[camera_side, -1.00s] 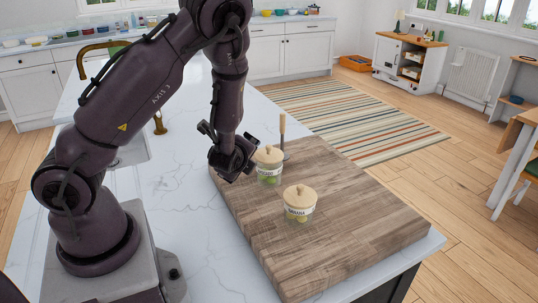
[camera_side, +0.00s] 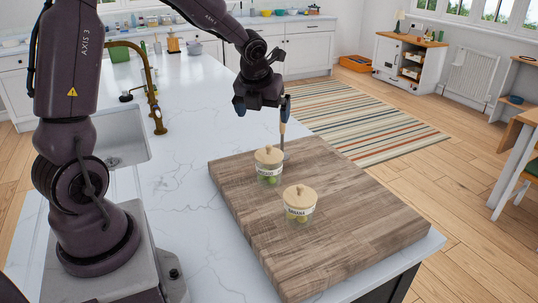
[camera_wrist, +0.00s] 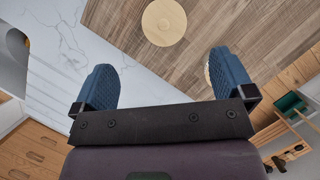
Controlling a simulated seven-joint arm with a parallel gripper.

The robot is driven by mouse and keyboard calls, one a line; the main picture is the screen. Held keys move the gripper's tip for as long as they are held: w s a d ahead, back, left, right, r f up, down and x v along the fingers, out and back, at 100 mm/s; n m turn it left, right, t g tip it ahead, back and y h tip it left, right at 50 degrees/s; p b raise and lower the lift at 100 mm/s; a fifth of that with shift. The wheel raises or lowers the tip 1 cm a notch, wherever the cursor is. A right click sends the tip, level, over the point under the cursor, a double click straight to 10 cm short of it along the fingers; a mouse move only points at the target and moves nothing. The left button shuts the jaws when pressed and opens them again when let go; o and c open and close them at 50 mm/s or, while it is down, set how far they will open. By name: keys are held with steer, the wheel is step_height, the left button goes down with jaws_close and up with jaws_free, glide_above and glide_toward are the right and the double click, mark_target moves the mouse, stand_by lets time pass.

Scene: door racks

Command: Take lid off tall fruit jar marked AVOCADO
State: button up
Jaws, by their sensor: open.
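The avocado jar (camera_side: 269,175) is a clear glass jar with green fruit inside. It stands upright toward the back of the wooden board, and its small label seems to read AVOCADO. Its round light-wood lid (camera_side: 268,155) with a knob is on it. My gripper (camera_side: 262,107) is open and empty, above and slightly behind this jar, apart from it. In the wrist view, my blue fingers (camera_wrist: 163,62) are spread wide. One round wooden lid (camera_wrist: 164,22) shows ahead of them at the top edge, with no label visible there.
A similar jar (camera_side: 299,214), labelled BANANA, stands lidded in front on the board (camera_side: 350,215). A tap (camera_side: 153,95) and sink are at left. The board's right side is clear.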

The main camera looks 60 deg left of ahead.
mark_target(269, 146)
steer(key=x, duration=0.7)
steer(key=shift+d+f, duration=0.1)
steer(key=shift+f, duration=0.1)
steer(key=x, duration=0.5)
steer(key=shift+s+d+f, duration=0.2)
steer(key=shift+s+d, duration=0.1)
steer(key=shift+d, duration=0.1)
steer(key=c, duration=0.8)
